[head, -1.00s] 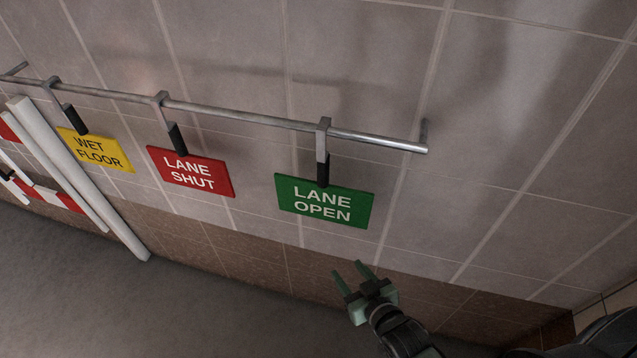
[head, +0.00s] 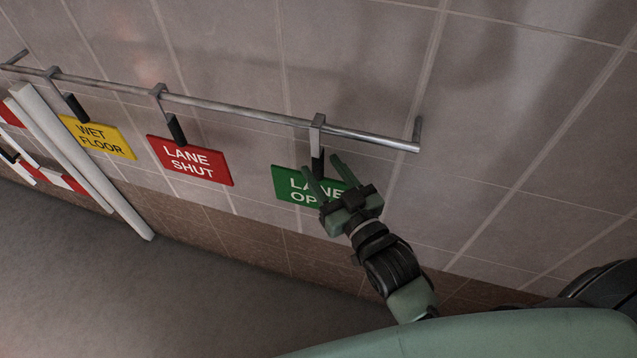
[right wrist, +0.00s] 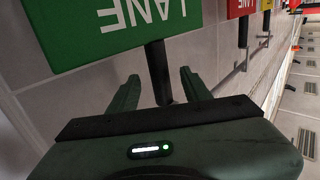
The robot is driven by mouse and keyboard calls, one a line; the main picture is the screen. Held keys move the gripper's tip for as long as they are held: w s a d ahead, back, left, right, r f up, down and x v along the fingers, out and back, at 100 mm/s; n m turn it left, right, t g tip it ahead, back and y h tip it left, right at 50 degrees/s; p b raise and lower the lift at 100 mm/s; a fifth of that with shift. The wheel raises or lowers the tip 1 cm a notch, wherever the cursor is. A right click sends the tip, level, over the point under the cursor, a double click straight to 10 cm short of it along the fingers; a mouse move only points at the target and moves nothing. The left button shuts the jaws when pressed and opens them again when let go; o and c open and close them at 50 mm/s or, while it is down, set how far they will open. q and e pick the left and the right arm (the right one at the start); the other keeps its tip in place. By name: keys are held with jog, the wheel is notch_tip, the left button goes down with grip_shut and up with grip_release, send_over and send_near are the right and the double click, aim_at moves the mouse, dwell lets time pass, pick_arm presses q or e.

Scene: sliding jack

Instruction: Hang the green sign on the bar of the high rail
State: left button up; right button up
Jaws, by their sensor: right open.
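The green LANE OPEN sign (head: 286,184) hangs by a grey hook (head: 316,132) on a metal wall bar (head: 250,114), near its right end. A black grip (head: 318,163) joins sign and hook. My right gripper (head: 323,166) is open in front of the sign and hides its right part. In the right wrist view, the green sign (right wrist: 95,28) is at the upper left. The black grip (right wrist: 158,72) lies between the open fingers (right wrist: 158,88), with gaps visible on both sides. My left gripper is out of view.
A red LANE SHUT sign (head: 190,160) and a yellow WET FLOOR sign (head: 98,137) hang further left on the same bar. White posts (head: 80,165) and a red-and-white striped thing (head: 65,181) stand at the left. The wall right of the bar is bare.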

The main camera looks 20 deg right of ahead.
jog(key=w, duration=0.3)
jog(key=shift+a+f, duration=0.15)
jog(key=shift+a, duration=0.15)
jog(key=shift+s, duration=0.15)
jog(key=c, duration=0.4)
grip_shut()
dwell(0.5)
